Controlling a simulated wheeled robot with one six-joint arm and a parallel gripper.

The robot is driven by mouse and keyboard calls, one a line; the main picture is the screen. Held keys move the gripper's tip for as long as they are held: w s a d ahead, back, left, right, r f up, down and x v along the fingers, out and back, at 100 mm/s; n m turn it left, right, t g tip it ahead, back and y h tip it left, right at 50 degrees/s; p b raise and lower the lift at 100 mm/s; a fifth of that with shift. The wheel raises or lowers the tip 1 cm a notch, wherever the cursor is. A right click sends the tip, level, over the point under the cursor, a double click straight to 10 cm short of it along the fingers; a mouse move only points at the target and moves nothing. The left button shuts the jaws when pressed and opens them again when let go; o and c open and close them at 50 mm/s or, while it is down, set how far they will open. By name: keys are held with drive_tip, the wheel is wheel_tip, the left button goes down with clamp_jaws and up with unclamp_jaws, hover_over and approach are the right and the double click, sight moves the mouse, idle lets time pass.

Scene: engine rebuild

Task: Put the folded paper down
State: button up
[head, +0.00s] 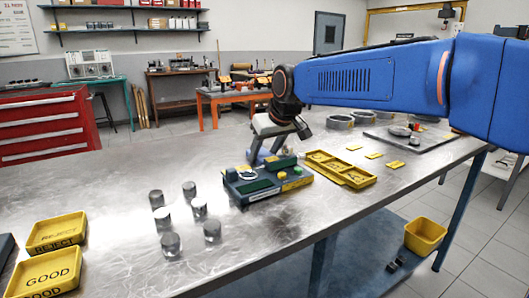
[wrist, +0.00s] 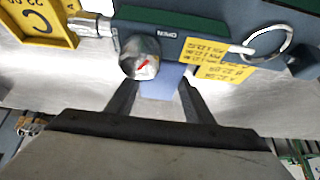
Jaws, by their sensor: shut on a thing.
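The folded paper (wrist: 163,86) is a pale blue piece between my fingertips in the wrist view. My gripper (wrist: 159,84) is shut on it, with one dark finger on each side. In the head view my gripper (head: 266,155) is low over the bench, at the back edge of a dark green device (head: 246,193). The paper's lower part is hidden by my gripper body in the wrist view. I cannot tell whether the paper touches the bench or the device.
The device has a round metal knob (wrist: 139,57) and a metal ring (wrist: 268,43) close to my fingers. A yellow compartment tray (head: 340,169) stands right of it. Several metal cylinders (head: 171,243) stand left on the bench (head: 300,225). GOOD (head: 48,272) and REJECT (head: 57,234) trays lie front left.

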drive_tip(key=o, duration=0.8)
drive_tip(key=shift+o, duration=0.5)
drive_tip(key=v, duration=1.1)
drive_tip(key=shift+r, duration=0.25)
drive_tip(key=o, duration=0.3)
drive_tip(key=shift+s+d+r, duration=0.15)
drive_tip(key=shift+s+r, duration=0.05)
drive_tip(key=shift+r, duration=0.15)
wheel_tip(320, 180, up, 5)
drive_tip(key=x, duration=0.7)
drive_tip(key=s+f+x, duration=0.1)
drive_tip(key=x, duration=0.3)
drive_tip(key=shift+d+f, duration=0.1)
drive_tip(key=shift+d, duration=0.2)
drive_tip(key=shift+s+x, duration=0.2)
drive_tip(key=shift+x, duration=2.4)
